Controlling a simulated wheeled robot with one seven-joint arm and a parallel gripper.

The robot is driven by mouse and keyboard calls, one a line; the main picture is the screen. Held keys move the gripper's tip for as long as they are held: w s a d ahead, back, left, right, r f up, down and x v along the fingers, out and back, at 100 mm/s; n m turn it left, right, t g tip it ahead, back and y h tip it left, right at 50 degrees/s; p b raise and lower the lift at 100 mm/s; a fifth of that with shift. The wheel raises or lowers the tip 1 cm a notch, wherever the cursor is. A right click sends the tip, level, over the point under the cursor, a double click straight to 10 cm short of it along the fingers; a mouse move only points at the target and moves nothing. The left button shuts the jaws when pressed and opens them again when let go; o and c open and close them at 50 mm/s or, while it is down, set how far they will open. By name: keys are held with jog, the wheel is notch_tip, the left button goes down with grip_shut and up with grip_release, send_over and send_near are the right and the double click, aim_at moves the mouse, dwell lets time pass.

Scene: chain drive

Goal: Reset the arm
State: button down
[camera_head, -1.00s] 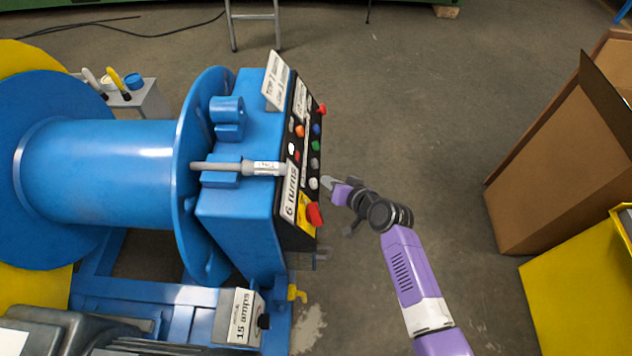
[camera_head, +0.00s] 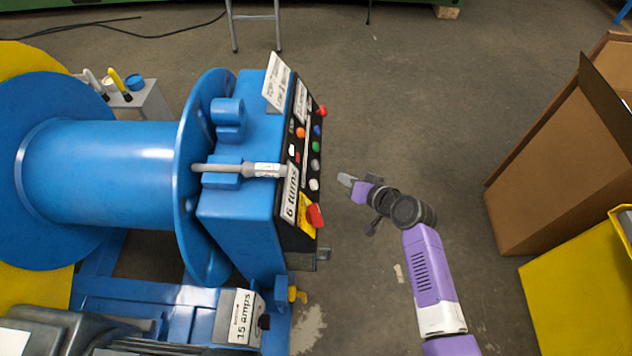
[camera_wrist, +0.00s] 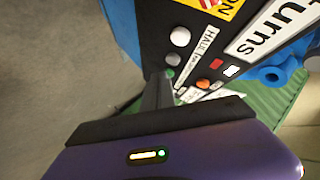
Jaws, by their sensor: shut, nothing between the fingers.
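My gripper (camera_head: 346,180) is at the end of my purple and black arm, to the right of the blue machine's control panel. It is shut and empty, with a visible gap between its tip and the panel in the head view. In the wrist view my gripper (camera_wrist: 158,88) points toward the panel. The black control panel (camera_head: 302,158) carries several coloured buttons, a red knob (camera_head: 315,215) and a "6 turns" label (camera_head: 290,193). The panel also shows in the wrist view (camera_wrist: 160,40), with a white button (camera_wrist: 180,37) near the fingers.
The blue drum machine (camera_head: 245,215) fills the left, with a grey lever (camera_head: 230,167) on it. A cardboard box (camera_head: 555,160) and a yellow bin (camera_head: 575,300) stand at the right. The floor (camera_head: 420,100) between machine and box is clear.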

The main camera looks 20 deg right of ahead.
jog(key=w+d+r+m+t+h, duration=0.1)
jog(key=w+d+r+t+h, duration=0.1)
jog(key=d+r, duration=0.25)
jog(key=s+a+r+n, duration=0.1)
jog(key=s+r, duration=0.4)
jog(key=s, duration=0.9)
jog(key=s+a+r+n+t+h, duration=0.1)
jog(key=s+r, duration=0.5)
jog(key=s, duration=0.9)
jog(key=s+a+r+n, duration=0.2)
jog(key=s+a+r, duration=0.2)
jog(key=s, duration=1.1)
jog(key=shift+r+t+h, duration=0.3)
jog(key=shift+r+h, duration=0.1)
jog(key=shift+r, duration=0.35)
